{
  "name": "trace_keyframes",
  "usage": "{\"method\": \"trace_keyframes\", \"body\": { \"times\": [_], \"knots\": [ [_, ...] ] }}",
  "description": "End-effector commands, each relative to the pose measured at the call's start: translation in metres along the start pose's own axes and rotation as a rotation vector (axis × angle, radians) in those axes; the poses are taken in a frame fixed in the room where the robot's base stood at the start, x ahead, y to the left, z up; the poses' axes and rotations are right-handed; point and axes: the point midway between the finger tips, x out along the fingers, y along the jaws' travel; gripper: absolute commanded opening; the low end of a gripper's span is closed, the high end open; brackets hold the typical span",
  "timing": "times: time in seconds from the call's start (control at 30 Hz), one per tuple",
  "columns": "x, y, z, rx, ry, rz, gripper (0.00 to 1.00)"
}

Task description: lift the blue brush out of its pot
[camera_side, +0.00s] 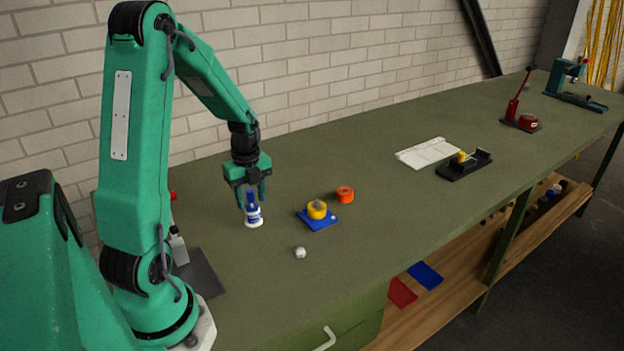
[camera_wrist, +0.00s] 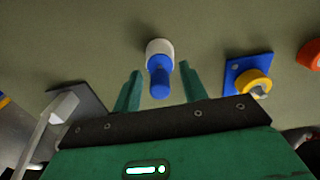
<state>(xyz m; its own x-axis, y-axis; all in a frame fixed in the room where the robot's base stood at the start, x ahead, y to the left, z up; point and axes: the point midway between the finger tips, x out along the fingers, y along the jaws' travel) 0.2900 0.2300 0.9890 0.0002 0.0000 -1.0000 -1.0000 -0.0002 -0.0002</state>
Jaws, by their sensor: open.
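The blue brush (camera_side: 251,197) stands upright in its white pot (camera_side: 254,217) on the green bench, near the arm. The pot has a blue band. In the wrist view the brush's blue handle (camera_wrist: 159,80) points toward the camera, with the white pot (camera_wrist: 160,47) behind it. My gripper (camera_side: 251,198) is open and points down at the brush. In the wrist view the fingers (camera_wrist: 160,82) stand on either side of the handle, with gaps visible on both sides. The brush's bristles are hidden in the pot.
A blue plate (camera_side: 319,222) with a yellow ring (camera_side: 317,209) lies right of the pot, beside an orange ring (camera_side: 345,194). A small white ball (camera_side: 300,253) lies toward the front. A dark mat (camera_side: 203,273) lies near my base. The bench between these is clear.

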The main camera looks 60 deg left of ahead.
Motion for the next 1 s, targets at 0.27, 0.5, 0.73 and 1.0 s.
{"method": "trace_keyframes", "body": {
  "times": [0.27, 0.5, 0.73, 1.0],
  "knots": [
    [-0.0004, 0.0, 0.0, 0.0, 0.0, 0.0, 0.43],
    [-0.0017, 0.0, 0.0, 0.0, 0.0, 0.0, 0.43],
    [-0.0018, 0.0, 0.0, 0.0, 0.0, 0.0, 0.43],
    [-0.0017, 0.0, 0.0, 0.0, 0.0, 0.0, 0.0]
  ]
}}
